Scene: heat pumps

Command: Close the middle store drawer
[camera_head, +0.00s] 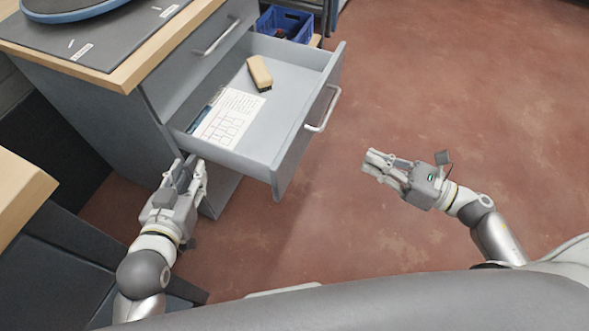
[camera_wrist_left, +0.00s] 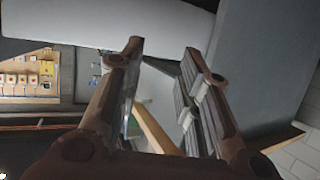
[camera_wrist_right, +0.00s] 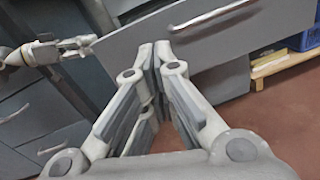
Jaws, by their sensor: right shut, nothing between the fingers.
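The store drawer (camera_head: 262,130) is pulled far out of the grey cabinet (camera_head: 115,112), below a shut drawer. Its bar handle (camera_head: 323,110) is on the front panel, and the handle also shows in the right wrist view (camera_wrist_right: 215,14). Inside lie a brush with a tan back (camera_head: 260,72) and a printed sheet (camera_head: 228,117). My right gripper (camera_head: 372,163) is shut and empty, apart from the drawer front, to its right and lower in the picture. My left gripper (camera_head: 189,164) is open and empty, close to the drawer's near side; contact cannot be told.
The shut upper drawer (camera_head: 187,62) has its own handle (camera_head: 216,37). A wood-edged worktop (camera_head: 130,70) tops the cabinet. A blue crate (camera_head: 285,22) stands behind the open drawer. Another wood-topped unit (camera_head: 18,195) is at the left. The red floor (camera_head: 450,90) to the right is clear.

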